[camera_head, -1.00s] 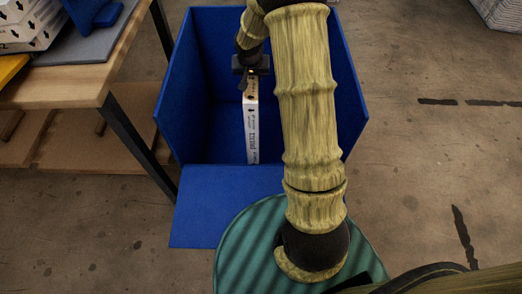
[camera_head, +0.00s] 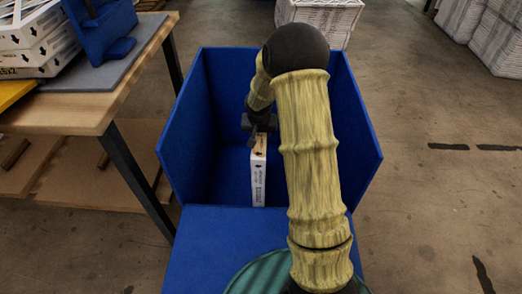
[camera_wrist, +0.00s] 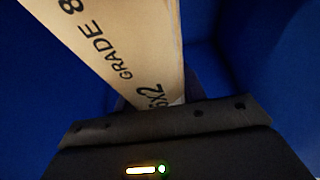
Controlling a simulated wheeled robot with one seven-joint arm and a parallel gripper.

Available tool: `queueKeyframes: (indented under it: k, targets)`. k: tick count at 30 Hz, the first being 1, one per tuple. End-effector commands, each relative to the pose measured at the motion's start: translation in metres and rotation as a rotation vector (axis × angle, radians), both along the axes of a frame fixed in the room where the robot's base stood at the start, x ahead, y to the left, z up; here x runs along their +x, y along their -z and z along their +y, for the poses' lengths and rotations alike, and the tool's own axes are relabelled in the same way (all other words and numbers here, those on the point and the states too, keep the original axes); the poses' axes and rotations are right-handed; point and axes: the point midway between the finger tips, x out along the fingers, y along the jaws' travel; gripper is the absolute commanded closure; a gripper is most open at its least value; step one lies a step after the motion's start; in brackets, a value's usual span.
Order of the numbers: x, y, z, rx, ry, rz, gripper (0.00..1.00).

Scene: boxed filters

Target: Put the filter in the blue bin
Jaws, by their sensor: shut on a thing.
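The filter (camera_head: 258,180) is a thin white boxed panel with dark print, held on edge and upright inside the blue bin (camera_head: 362,150). My gripper (camera_head: 257,138) is shut on its top edge, within the bin's walls. In the wrist view the filter (camera_wrist: 125,45) runs up from my gripper (camera_wrist: 165,110), showing "GRADE 8" print, with blue bin walls around it. My arm hides part of the bin's inside on the right. I cannot tell whether the filter's lower edge touches the bin floor.
A wooden table (camera_head: 100,110) stands left of the bin, with a grey mat (camera_head: 95,75), a blue fixture (camera_head: 100,35) and stacked boxed filters (camera_head: 35,45). More white stacks (camera_head: 325,15) stand behind the bin. Open floor (camera_head: 430,190) lies to the right.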

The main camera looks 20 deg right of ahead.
Motion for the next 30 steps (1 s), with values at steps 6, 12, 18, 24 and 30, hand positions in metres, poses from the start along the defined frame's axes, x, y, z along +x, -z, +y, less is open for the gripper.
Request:
queueKeyframes:
  k: [6, 12, 18, 24, 30]
  targets:
    - [0.0, -0.001, 0.0, -0.001, 0.0, -0.002, 1.0]
    - [0.0, 0.017, 0.0, -0.002, -0.001, 0.001, 1.0]
    - [0.0, 0.048, 0.0, 0.0, -0.001, 0.0, 1.0]
    - [0.0, 0.049, 0.0, -0.001, 0.0, -0.002, 1.0]
    - [0.0, 0.051, 0.0, 0.0, 0.0, -0.001, 1.0]
